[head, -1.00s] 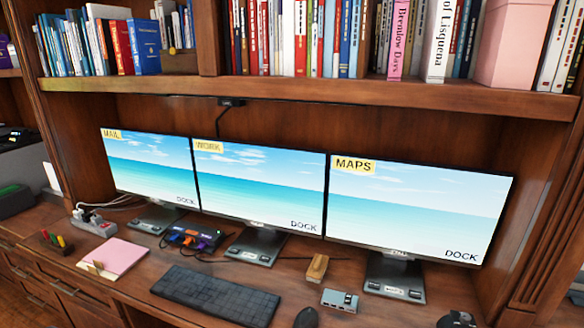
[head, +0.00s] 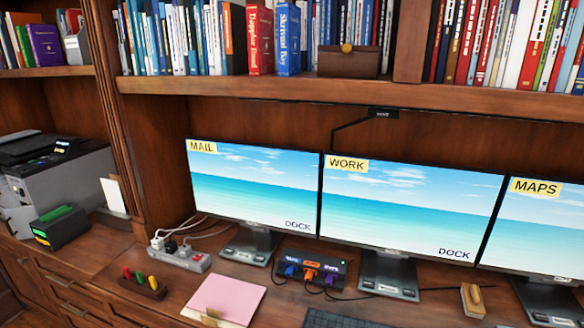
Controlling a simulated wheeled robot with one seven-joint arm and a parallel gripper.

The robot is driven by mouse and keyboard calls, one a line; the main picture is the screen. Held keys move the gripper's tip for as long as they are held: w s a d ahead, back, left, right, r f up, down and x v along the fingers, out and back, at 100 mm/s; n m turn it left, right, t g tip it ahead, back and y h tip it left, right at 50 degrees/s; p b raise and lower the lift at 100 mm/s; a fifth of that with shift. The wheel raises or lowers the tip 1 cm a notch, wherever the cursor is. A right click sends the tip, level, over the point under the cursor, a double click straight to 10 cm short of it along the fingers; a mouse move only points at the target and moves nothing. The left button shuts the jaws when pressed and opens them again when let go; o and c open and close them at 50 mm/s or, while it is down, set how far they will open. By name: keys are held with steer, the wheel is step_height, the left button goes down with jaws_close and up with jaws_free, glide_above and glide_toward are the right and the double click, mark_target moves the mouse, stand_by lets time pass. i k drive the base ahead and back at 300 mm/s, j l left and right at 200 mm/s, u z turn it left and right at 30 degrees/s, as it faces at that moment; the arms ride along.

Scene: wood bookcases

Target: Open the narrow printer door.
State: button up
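A grey and black printer (head: 62,180) stands at the far left of the head view, on the counter beyond the wooden upright. It is partly cut off by the left edge. Its dark top and a small lit control panel (head: 63,145) show. I cannot make out a narrow door on it from here. My gripper is not in view.
A dark box with green items (head: 62,230) stands in front of the printer. A wooden upright (head: 140,150) separates it from the desk. The desk holds monitors (head: 255,185), a power strip (head: 180,256), a colored-peg block (head: 140,284), a pink pad (head: 225,298) and a hub (head: 310,268).

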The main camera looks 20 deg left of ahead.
mark_target(19, 219)
steer(key=j+u, duration=0.1)
steer(key=j, duration=0.55)
steer(key=j+u, duration=0.15)
steer(key=j, duration=0.5)
steer(key=i+j+u, duration=0.1)
steer(key=j, duration=0.55)
steer(key=i+j+u, duration=0.15)
steer(key=j, duration=0.5)
steer(key=j+u, duration=0.35)
steer(key=j, duration=0.8)
steer(key=j+u, duration=0.35)
steer(key=j, duration=0.8)
steer(key=j+u, duration=0.25)
steer(key=i+j+u, duration=0.1)
steer(key=j+u, duration=0.2)
